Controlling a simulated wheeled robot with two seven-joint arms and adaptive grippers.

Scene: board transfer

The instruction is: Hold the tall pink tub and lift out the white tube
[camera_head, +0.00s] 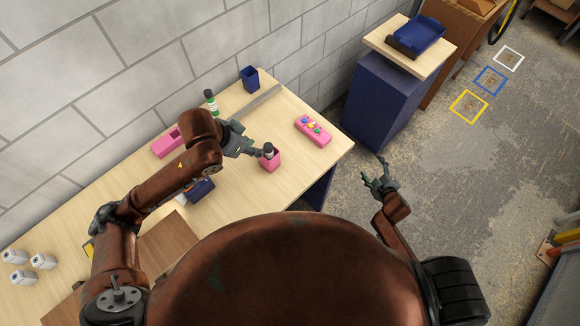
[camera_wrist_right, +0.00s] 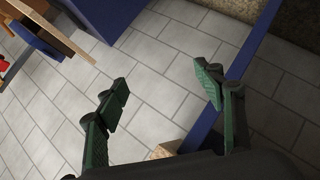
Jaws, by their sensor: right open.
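The tall pink tub (camera_head: 272,163) stands on the wooden table near its front edge. A white tube with a dark top (camera_head: 268,152) stands up inside it, its lower part hidden by the tub. My left gripper (camera_head: 257,151) is just left of the tub, its fingers reaching towards the rim; I cannot tell whether they touch it or how far apart they are. My right gripper (camera_head: 378,178) is open and empty, out over the floor right of the table. Its spread fingers also show in the right wrist view (camera_wrist_right: 166,80) with nothing between them.
A pink tray with coloured pieces (camera_head: 314,131) lies right of the tub. A green and white tube (camera_head: 211,101), a dark blue cup (camera_head: 250,78) and a long pink box (camera_head: 166,143) stand further back. A dark blue box (camera_head: 200,190) sits under my left arm. Several white containers (camera_head: 43,262) stand far left.

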